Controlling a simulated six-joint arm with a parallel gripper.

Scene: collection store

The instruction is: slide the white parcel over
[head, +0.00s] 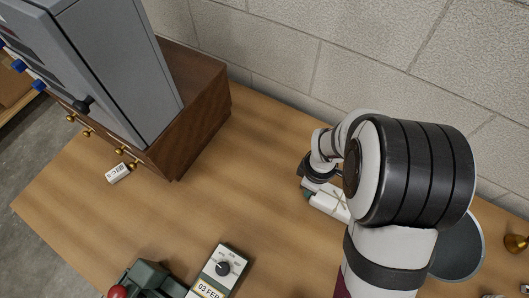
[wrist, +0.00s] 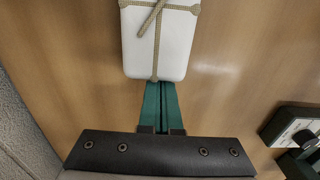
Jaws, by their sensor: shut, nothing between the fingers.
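The white parcel (head: 328,202) lies on the wooden table, partly covered by my arm in the head view. In the wrist view the parcel (wrist: 158,42) is a white block with rounded corners, tied with tan string, its upper end cut off by the picture edge. My gripper (wrist: 159,84) has green fingers, closed together with nothing between them. The fingertips are at the middle of the parcel's near end, touching or very close; I cannot tell which. In the head view a bit of green finger (head: 307,195) shows at the parcel's left end.
A wooden drawer chest (head: 205,105) carrying a grey cabinet (head: 125,70) stands at upper left. A small white label (head: 118,173) lies before it. A date device (head: 222,268) and a dark green device (head: 150,278) sit in front. A grey dish (head: 462,250) is at right. Mid-table is clear.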

